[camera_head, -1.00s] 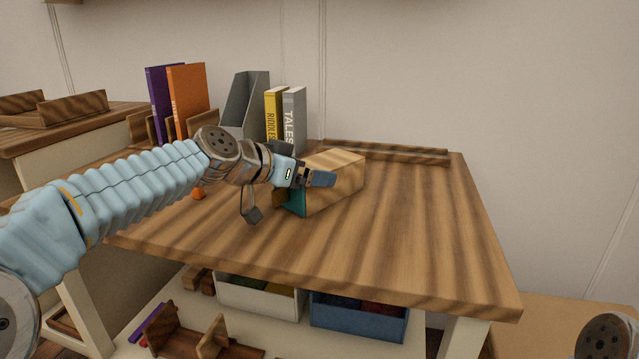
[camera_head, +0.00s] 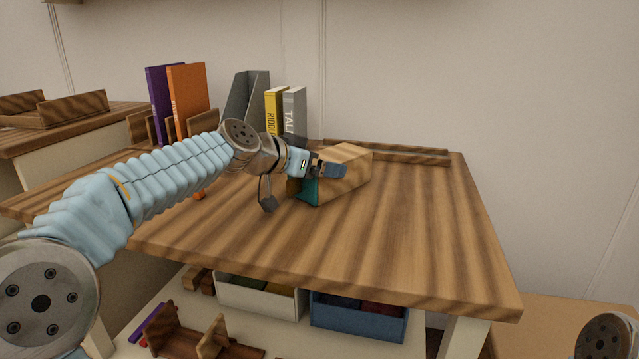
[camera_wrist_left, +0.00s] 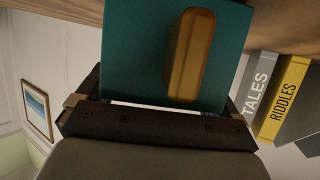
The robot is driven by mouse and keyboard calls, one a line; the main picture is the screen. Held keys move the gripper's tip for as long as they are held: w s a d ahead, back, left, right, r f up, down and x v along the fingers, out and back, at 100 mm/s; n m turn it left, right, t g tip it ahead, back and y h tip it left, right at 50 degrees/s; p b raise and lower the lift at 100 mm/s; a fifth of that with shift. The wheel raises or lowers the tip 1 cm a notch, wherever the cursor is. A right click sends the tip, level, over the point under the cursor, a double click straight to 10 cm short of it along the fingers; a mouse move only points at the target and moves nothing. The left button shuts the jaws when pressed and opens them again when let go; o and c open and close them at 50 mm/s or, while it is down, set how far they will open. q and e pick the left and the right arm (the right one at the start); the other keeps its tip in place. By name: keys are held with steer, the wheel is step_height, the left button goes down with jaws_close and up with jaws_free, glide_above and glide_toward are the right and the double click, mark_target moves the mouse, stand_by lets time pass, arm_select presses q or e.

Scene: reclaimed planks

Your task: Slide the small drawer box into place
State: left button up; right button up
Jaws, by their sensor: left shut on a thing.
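The small drawer box (camera_head: 345,185) is a striped wooden box with a teal front and a brown-gold handle, on or just above the tabletop right of the books. My left gripper (camera_head: 330,170) is shut on it at the front end, with one finger along its near upper side. In the left wrist view the teal front (camera_wrist_left: 130,50) and handle (camera_wrist_left: 190,55) lie between the two fingers. My right gripper is out of view.
A low wooden rail (camera_head: 400,153) runs along the back edge of the tabletop (camera_head: 430,230). Grey and yellow books (camera_head: 275,110) and a grey file holder (camera_head: 246,105) stand behind my left arm. An orange item (camera_head: 198,196) lies near the left. The tabletop's right and front are clear.

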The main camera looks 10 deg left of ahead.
mark_target(331, 151)
arm_select(q)
steer(key=shift+w+d, duration=0.4)
steer(key=shift+w, duration=0.9)
steer(key=shift+w+d, duration=0.35)
steer(key=shift+w, duration=1)
steer(key=shift+w+d, duration=0.4)
steer(key=shift+w, duration=0.9)
steer(key=o, duration=0.9)
steer(key=shift+s+a+r, duration=0.1)
steer(key=shift+s+a, duration=0.05)
steer(key=shift+s, duration=0.1)
steer(key=b+v, duration=0.2)
steer(key=v, duration=0.3)
steer(key=shift+s+a, duration=0.15)
steer(key=shift+s, duration=0.05)
steer(key=shift+s+a+r, duration=0.2)
steer(key=shift+s+r, duration=0.1)
steer(key=shift+s, duration=0.05)
